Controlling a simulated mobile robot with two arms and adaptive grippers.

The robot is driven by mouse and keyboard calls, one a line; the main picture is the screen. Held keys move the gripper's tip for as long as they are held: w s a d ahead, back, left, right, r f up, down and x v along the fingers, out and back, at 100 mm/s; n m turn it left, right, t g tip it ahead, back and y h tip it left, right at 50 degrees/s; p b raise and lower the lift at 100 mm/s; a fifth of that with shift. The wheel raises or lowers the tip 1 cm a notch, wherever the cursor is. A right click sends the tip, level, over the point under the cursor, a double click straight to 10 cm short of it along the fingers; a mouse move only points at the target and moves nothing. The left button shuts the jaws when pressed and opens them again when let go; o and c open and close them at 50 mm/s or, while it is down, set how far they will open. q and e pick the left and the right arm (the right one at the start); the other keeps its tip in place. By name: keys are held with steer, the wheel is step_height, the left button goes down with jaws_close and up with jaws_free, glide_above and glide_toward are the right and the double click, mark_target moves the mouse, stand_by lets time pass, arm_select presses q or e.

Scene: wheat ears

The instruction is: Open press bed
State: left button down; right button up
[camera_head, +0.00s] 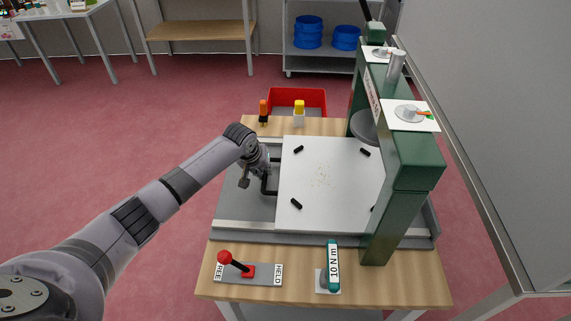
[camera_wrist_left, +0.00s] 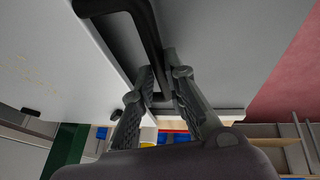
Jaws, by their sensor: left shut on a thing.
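The press bed is a white plate (camera_head: 335,205) with yellowish specks in its middle and several small black clips. It lies on a grey base (camera_head: 245,210), beside and partly under the green press frame (camera_head: 405,165). A black bar handle (camera_head: 269,190) sticks out from the bed's left edge. My left gripper (camera_head: 266,172) is at this handle. In the left wrist view its two fingers (camera_wrist_left: 163,85) are shut on the black handle (camera_wrist_left: 149,35), one finger on each side. My right gripper is in neither view.
A red-knobbed lever (camera_head: 226,257) leans left on a plate with end labels, one reading HELD. A teal tool (camera_head: 332,264) marked 10 N m lies at the front. An orange-handled tool (camera_head: 263,107), a yellow-topped item (camera_head: 299,107) and a red crate (camera_head: 310,97) are behind.

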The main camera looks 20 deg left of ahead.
arm_select(q)
steer(key=s+a, duration=0.1)
steer(key=a, duration=0.3)
steer(key=s+a+p, duration=0.1)
steer(key=a, duration=0.2)
steer(key=s+a+p, duration=0.1)
steer(key=a, duration=0.3)
steer(key=shift+s+a, duration=0.15)
steer(key=shift+a, duration=0.2)
steer(key=c, duration=1.6)
jaws_free()
steer(key=shift+r, duration=0.1)
steer(key=v, duration=1.2)
